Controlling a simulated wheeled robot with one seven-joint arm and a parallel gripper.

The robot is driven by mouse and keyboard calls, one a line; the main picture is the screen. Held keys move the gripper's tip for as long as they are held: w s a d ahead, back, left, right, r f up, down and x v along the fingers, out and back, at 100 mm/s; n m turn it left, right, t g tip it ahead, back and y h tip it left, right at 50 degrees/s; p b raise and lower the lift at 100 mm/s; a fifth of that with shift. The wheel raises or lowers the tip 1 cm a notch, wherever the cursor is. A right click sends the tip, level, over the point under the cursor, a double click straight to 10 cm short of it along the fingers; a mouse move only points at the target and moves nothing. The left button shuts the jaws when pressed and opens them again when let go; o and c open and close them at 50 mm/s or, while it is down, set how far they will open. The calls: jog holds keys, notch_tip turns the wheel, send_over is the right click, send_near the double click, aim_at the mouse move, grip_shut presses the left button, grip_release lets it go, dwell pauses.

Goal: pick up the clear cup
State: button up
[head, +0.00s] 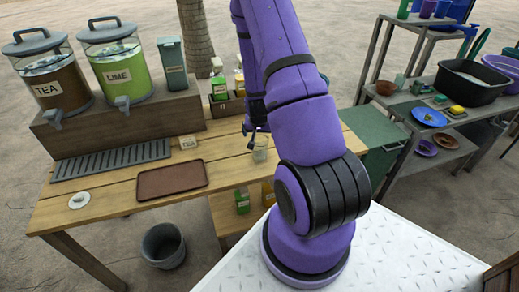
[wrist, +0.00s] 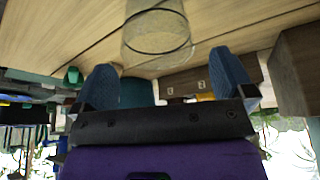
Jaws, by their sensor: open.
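The clear cup (head: 260,148) stands on the wooden table, near its right end in the head view. In the wrist view the clear cup (wrist: 158,36) shows at the top centre, with a dark rim line and the tabletop seen through it. My gripper (wrist: 163,62) is open and empty, with its two blue fingers spread. The cup lies just beyond the fingertips, roughly in line with the gap between them. In the head view my gripper (head: 250,128) is a small dark shape just above and left of the cup, partly hidden by my arm.
Tea (head: 47,80) and lime (head: 115,62) dispensers stand behind.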

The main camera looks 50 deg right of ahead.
aim_at(260, 139)
jog(key=shift+s+x, duration=0.2)
jog(key=shift+x, duration=2.4)
jog(key=shift+a+f, duration=0.1)
jog(key=shift+a, duration=0.1)
jog(key=c, duration=1)
